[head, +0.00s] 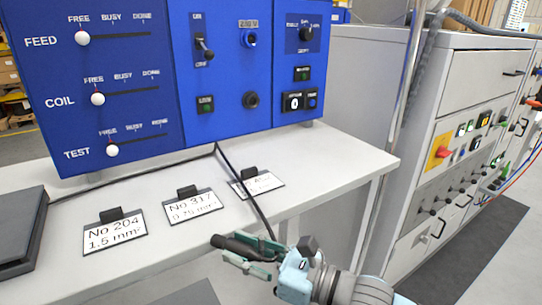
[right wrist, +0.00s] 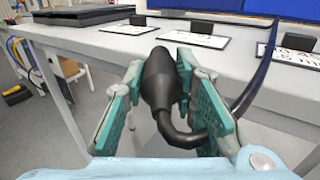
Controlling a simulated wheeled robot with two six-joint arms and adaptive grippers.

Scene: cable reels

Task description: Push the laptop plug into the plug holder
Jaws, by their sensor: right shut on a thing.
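The laptop plug (head: 235,247) is a thick black plug with a black cable. My right gripper (head: 247,258) is shut on it, in front of the table's front edge. In the right wrist view the plug (right wrist: 158,78) lies between the two green finger pads (right wrist: 160,100), its tapered end pointing away and its cable bending to the right. The blue panel (head: 200,70) has a blue round socket (head: 249,39) under a voltage label and a black round fitting (head: 251,100) below it. I cannot tell which is the plug holder. My left gripper is not in view.
The white table (head: 330,160) bears several label cards, including No 204 (head: 114,234) and No 317 (head: 193,206), with black clips. A dark flat device (head: 22,228) lies at left. The cable (head: 245,190) crosses the table. A grey cabinet (head: 470,90) stands at right.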

